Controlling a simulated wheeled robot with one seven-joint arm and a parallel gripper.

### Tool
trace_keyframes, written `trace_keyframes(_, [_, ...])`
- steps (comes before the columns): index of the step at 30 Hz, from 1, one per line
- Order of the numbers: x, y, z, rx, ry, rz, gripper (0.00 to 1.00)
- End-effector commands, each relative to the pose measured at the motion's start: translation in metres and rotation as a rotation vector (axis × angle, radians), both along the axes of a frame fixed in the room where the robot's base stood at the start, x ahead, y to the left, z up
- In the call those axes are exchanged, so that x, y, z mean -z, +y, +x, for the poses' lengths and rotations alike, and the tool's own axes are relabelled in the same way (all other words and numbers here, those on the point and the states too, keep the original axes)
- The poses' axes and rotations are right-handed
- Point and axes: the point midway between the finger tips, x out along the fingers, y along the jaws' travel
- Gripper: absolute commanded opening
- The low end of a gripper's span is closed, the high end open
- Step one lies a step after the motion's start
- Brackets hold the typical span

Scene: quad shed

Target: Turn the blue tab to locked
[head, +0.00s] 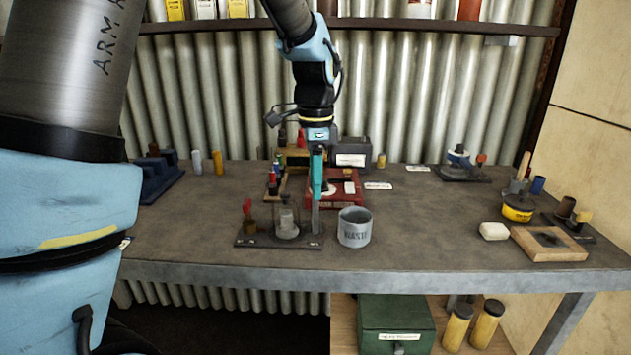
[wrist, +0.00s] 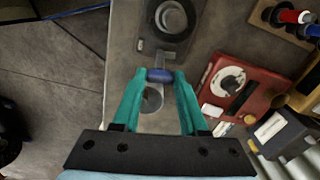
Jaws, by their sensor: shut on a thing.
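In the wrist view, the blue tab (wrist: 160,75) lies crosswise between the tips of my gripper (wrist: 161,79). The teal fingers are shut on it, one at each end. A dark grey plate (wrist: 151,45) with a raised round ring (wrist: 173,18) reaches out just beyond the tab. In the head view, my gripper (head: 317,185) points down at the right end of a dark base plate (head: 262,241) carrying a grey round part (head: 287,225). The tab cannot be made out there. No locked marking is readable.
A grey WASTE cup (head: 354,229) stands just right of the base plate. A red case (head: 345,190) lies behind my gripper, with a small rack (head: 276,187) to its left. A wooden tray (head: 548,245) is at the right. The bench middle right is clear.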

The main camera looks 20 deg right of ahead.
Motion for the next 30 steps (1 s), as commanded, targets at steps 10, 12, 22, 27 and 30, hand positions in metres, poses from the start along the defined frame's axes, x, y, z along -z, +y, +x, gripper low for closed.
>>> trace_keyframes(10, [-0.0010,0.0002,-0.0003,-0.176,0.002,0.001,0.00])
trace_keyframes(12, [-0.0011,0.0002,-0.0003,-0.236,0.002,0.001,0.00])
trace_keyframes(22, [-0.0015,-0.0004,-0.0001,-0.549,0.000,0.000,0.00])
trace_keyframes(27, [-0.0015,-0.0005,-0.0002,-0.710,0.001,0.000,0.00])
trace_keyframes(30, [-0.0014,-0.0004,0.0000,-0.806,0.000,0.000,0.00])
